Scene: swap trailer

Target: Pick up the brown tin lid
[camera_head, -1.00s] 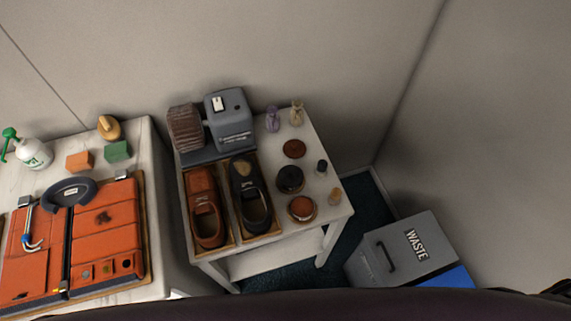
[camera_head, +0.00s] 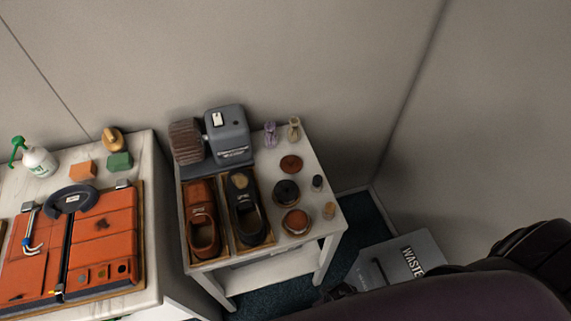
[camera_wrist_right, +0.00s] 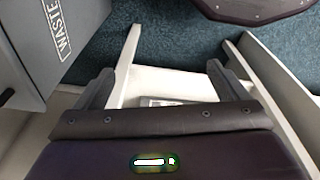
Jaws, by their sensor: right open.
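Round reddish-brown tin pieces sit on the right part of the small white table. A flat brown disc (camera_head: 291,163) lies at the back, and a brown round tin (camera_head: 296,221) sits at the front. A black round tin (camera_head: 286,191) is between them. I cannot tell which brown piece is the loose lid. My right gripper (camera_wrist_right: 160,82) is open and empty in the right wrist view, low by the table's legs and apart from the tins. My right arm fills the lower right of the head view. My left gripper is not in view.
The waste bin (camera_head: 375,264) stands right, partly hidden by my arm. A marble-topped counter (camera_head: 150,170) is left.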

